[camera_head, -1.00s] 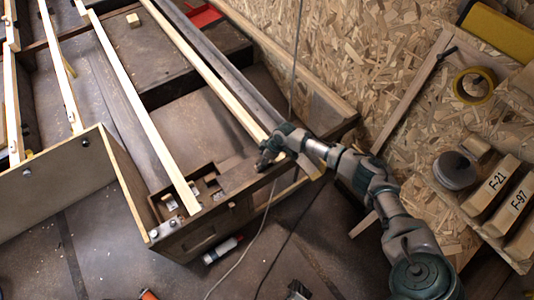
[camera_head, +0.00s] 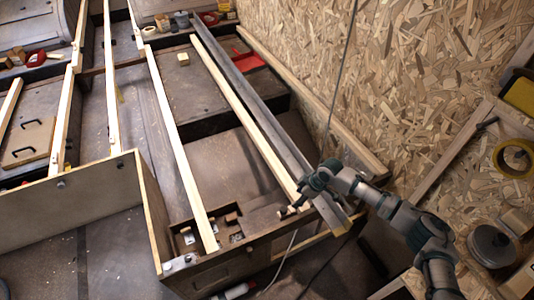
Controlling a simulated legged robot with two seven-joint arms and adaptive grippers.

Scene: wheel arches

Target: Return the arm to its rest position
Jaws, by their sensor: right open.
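My right arm comes in from the lower right. Its gripper (camera_head: 293,208) is open and empty, and hangs over the near right corner of the dark wooden frame (camera_head: 232,262), close to the end of a pale wooden slat (camera_head: 245,118). The fingers are small and dark, and I cannot tell whether they touch the frame. My left gripper and arm are not in view.
A chipboard wall (camera_head: 390,60) rises on the right, with a shelf holding yellow tape (camera_head: 514,158) and a grey round tin (camera_head: 491,246) beside my right arm. A pale panel (camera_head: 70,215) stands at left. Slats run lengthwise over the frame. Open floor shows in front.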

